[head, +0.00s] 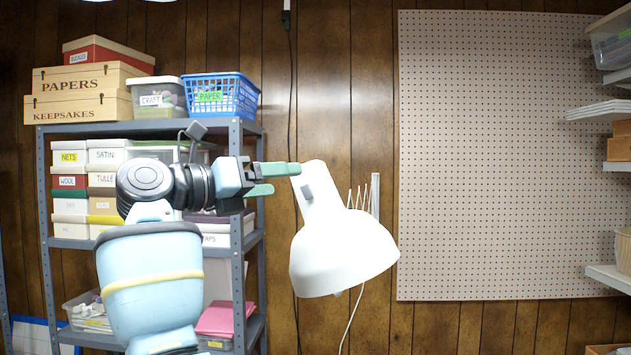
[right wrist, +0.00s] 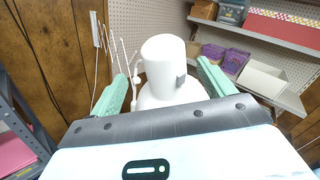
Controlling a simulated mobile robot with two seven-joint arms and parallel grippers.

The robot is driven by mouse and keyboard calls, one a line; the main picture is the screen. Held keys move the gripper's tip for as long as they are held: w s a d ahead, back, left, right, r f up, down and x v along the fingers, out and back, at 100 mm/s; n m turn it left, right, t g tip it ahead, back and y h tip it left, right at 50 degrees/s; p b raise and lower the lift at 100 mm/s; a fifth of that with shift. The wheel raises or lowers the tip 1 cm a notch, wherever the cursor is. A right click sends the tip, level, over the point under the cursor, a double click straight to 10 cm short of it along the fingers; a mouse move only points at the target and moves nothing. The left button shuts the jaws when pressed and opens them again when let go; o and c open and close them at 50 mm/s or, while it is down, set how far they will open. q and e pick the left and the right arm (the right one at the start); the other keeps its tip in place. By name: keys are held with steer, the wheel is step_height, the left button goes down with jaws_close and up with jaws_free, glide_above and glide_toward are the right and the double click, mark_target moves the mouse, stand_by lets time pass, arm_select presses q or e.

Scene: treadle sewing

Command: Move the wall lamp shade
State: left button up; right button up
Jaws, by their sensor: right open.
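The white wall lamp shade (head: 340,252) hangs in front of the wood-panelled wall, its narrow neck up and left and its wide mouth tilted down and right. My right gripper (head: 284,178) is at the left of the neck, with two green fingers pointing right. It is open. In the right wrist view the shade's neck (right wrist: 165,58) shows between the two spread fingers (right wrist: 162,72), with a gap on each side. The upper fingertip overlaps the neck in the head view; I cannot tell if they touch. My left gripper is not in view.
A grey metal shelf (head: 245,130) with boxes and a blue basket (head: 220,95) stands behind my right arm. A white folding bracket (head: 375,195) is on the wall behind the shade. A pegboard (head: 500,150) and right-hand shelves (head: 605,275) lie beyond it.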

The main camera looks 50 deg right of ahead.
mark_target(309, 175)
steer(key=shift+s+r, duration=0.25)
steer(key=shift+r, duration=0.15)
steer(key=shift+s+d+p, duration=0.15)
steer(key=shift+s+d, duration=0.05)
steer(key=shift+d, duration=1.05)
steer(key=shift+s+d+p, duration=0.1)
steer(key=shift+s+d, duration=0.1)
steer(key=shift+d, duration=1.1)
steer(key=shift+s+d+p, duration=0.15)
steer(key=shift+s+d, duration=0.05)
steer(key=shift+d, duration=1.05)
steer(key=shift+c, duration=0.4)
